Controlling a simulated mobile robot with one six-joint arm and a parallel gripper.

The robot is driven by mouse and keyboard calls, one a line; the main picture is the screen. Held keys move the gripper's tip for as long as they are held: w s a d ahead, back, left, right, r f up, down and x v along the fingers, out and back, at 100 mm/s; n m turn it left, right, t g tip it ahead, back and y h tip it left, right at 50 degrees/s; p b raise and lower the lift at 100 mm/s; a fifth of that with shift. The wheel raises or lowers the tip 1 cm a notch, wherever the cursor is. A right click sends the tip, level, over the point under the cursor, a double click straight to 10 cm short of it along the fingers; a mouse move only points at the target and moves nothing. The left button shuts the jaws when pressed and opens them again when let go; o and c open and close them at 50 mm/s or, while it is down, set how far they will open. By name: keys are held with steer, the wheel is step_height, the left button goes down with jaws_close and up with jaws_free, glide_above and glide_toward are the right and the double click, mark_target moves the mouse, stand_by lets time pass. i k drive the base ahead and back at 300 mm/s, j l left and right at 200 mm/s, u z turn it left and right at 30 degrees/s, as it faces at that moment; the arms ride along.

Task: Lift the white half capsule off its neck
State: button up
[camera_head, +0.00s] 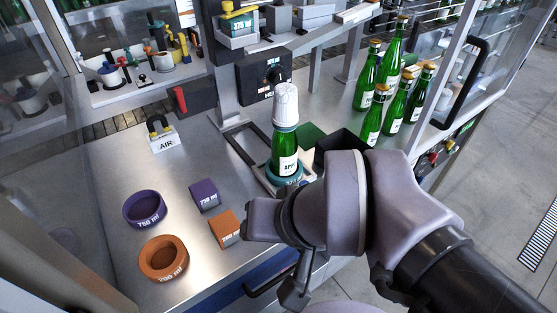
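The white half capsule (286,105) sits over the neck of a green bottle (285,152). The bottle stands upright on a round teal holder (287,185) at the middle of the bench. My arm reaches in from the lower right. The front end of my arm (265,218) is below and slightly left of the bottle in the picture, apart from the capsule. I cannot make out my gripper's two fingers, so whether it is open or shut does not show. Nothing is seen touching the capsule.
A purple ring (145,209), an orange ring (163,259), a purple block (205,195) and an orange block (224,229) lie to the left. Several green bottles (392,100) stand at the right. A black heater box (264,77) is behind the capsule. A dark bin (342,145) is beside the bottle.

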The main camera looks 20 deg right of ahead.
mark_target(284, 116)
steer(key=k+l, duration=0.2)
steer(key=l, duration=0.15)
steer(key=k+l, duration=0.15)
steer(key=l, duration=0.15)
steer(key=k+l+z, duration=0.1)
steer(key=l, duration=0.25)
steer(key=k+l, duration=0.3)
steer(key=i+l+u, duration=0.15)
steer(key=l+u, duration=0.15)
steer(key=l, duration=0.75)
steer(key=l+u, duration=0.35)
steer(key=l, duration=0.75)
steer(key=k+l+u, duration=0.1)
steer(key=l+u, duration=0.2)
steer(key=l, duration=0.75)
